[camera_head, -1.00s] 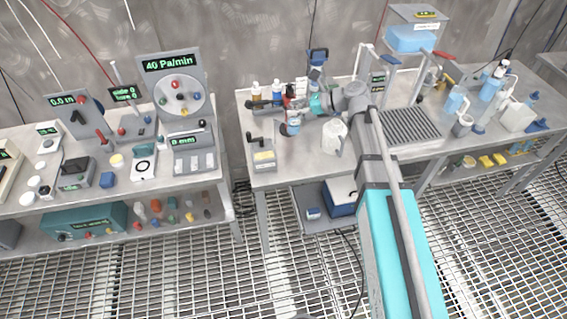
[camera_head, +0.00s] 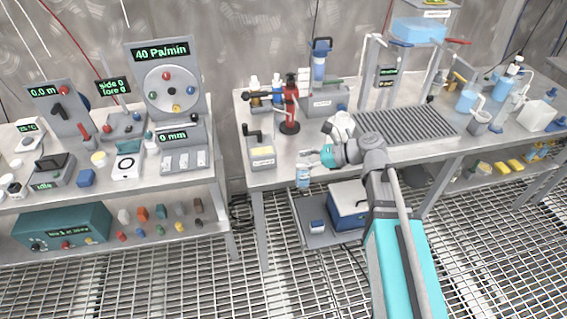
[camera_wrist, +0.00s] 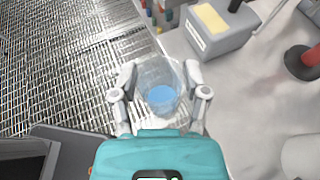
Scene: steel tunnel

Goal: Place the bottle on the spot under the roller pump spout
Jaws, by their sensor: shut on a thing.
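The bottle (camera_head: 302,178) is small and clear, with blue liquid in it. It is at the front edge of the right workbench (camera_head: 276,180). In the wrist view the bottle (camera_wrist: 160,90) is seen from above between the two fingers of my gripper (camera_wrist: 160,94), which is shut on it. In the head view my gripper (camera_head: 309,165) reaches the bottle from the right. Part of the bottle is over the bench edge in the picture; I cannot tell its height. I cannot tell for sure which device is the roller pump, and no spout is clear.
A grey box with a black crank (camera_head: 261,152) stands left of the bottle. A red stand (camera_head: 290,110) and a blue-topped device (camera_head: 320,75) are behind it. A white jug (camera_head: 340,127) and a ribbed grey tray (camera_head: 408,124) are to the right. The left bench holds instruments.

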